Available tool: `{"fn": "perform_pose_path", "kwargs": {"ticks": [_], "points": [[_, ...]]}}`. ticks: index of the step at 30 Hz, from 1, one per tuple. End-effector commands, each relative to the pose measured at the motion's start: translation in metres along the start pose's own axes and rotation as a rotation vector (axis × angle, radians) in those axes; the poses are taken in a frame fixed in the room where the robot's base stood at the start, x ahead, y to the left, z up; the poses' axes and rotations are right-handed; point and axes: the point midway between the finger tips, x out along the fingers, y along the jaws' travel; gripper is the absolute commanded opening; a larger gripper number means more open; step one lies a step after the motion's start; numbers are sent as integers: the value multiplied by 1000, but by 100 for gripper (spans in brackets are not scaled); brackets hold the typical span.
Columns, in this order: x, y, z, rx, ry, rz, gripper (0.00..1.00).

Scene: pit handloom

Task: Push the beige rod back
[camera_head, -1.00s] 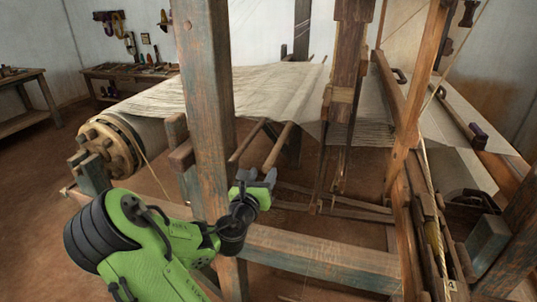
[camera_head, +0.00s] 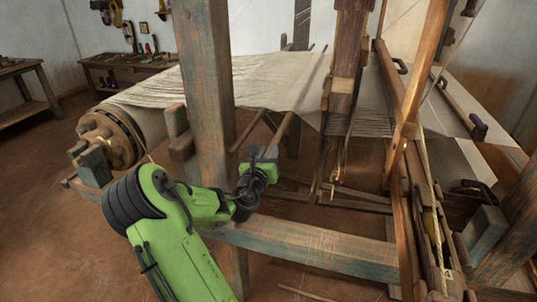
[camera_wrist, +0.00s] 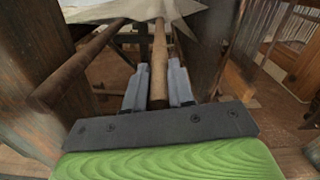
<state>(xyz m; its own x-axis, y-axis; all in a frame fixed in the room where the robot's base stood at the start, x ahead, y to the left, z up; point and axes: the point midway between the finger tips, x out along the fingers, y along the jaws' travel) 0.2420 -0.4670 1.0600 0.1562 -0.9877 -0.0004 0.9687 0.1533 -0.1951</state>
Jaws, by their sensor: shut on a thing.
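The beige rod (camera_head: 281,132) slopes from under the cloth sheet toward me, right of a thick post. My gripper (camera_head: 262,153) is at its near end. In the wrist view my gripper (camera_wrist: 158,72) has one grey finger on each side of the beige rod (camera_wrist: 159,45), shut on it. The rod runs away between the fingers to the pale cloth; its far end is hidden under the cloth. A darker brown rod (camera_head: 248,131) lies left of it, apart from my gripper, and also shows in the wrist view (camera_wrist: 78,68).
A thick upright post (camera_head: 207,90) stands close left of my gripper. A low crossbeam (camera_head: 310,248) runs below it. Loom uprights (camera_head: 343,75) and cords stand to the right. The cloth sheet (camera_head: 270,75) spreads above and behind. A wooden roller end (camera_head: 108,138) is at left.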

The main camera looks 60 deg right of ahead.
Motion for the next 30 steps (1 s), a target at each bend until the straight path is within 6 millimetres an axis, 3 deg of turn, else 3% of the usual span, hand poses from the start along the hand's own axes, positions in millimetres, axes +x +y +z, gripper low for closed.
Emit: {"fn": "perform_pose_path", "kwargs": {"ticks": [7, 15, 18, 26, 27, 30], "points": [[0, 3, 1, -1, 0, 2, 0], [0, 49, 14, -4, 0, 5, 0], [0, 57, 14, -2, -1, 3, 0], [0, 59, 12, 2, -3, 4, 0], [0, 59, 12, 2, -3, 4, 25], [0, 59, 12, 1, -3, 5, 40]]}}
